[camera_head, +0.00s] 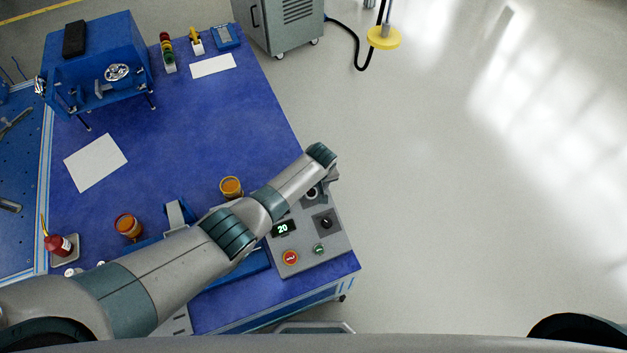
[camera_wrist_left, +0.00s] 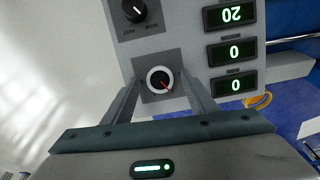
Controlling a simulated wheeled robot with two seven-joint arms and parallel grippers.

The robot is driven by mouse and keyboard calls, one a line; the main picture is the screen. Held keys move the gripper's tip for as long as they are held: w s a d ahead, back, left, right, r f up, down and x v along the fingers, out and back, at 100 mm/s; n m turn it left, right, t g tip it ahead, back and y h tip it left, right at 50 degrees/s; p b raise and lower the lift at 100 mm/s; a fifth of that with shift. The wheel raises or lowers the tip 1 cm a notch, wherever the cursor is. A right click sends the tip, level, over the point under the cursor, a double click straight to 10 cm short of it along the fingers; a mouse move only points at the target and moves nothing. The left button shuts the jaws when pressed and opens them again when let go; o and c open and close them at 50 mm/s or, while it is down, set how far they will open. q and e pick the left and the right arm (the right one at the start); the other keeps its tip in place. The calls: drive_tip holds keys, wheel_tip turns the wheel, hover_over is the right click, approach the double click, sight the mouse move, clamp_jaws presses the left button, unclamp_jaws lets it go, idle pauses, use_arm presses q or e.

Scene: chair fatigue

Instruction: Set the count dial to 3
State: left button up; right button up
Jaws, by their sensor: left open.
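A grey control panel (camera_head: 337,246) stands at the table's right front corner. A round dial (camera_wrist_left: 160,80) with a black knob, white ring and red pointer sits on it; its label and setting are not readable. In the head view this dial (camera_head: 311,193) is partly covered by my left gripper (camera_head: 325,182). In the wrist view my left gripper (camera_wrist_left: 162,82) is open, its fingers on either side of the dial. Whether they touch it I cannot tell. A second black knob (camera_wrist_left: 133,10) with a white pointer is nearby. My right gripper is not in view.
Displays beside the dial read 20 (camera_wrist_left: 231,15), 0 (camera_wrist_left: 233,50) and 0 (camera_wrist_left: 233,86), upside down in the wrist view. A red button (camera_head: 290,257) and a green button (camera_head: 319,249) are on the panel. An amber jar (camera_head: 231,187) stands left of my forearm.

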use_arm(q)
drive_tip(key=shift+s+r, duration=0.1)
drive_tip(key=shift+r, duration=0.4)
drive_tip(key=v, duration=1.6)
drive_tip(key=shift+p, duration=0.35)
drive_tip(key=shift+r, duration=0.1)
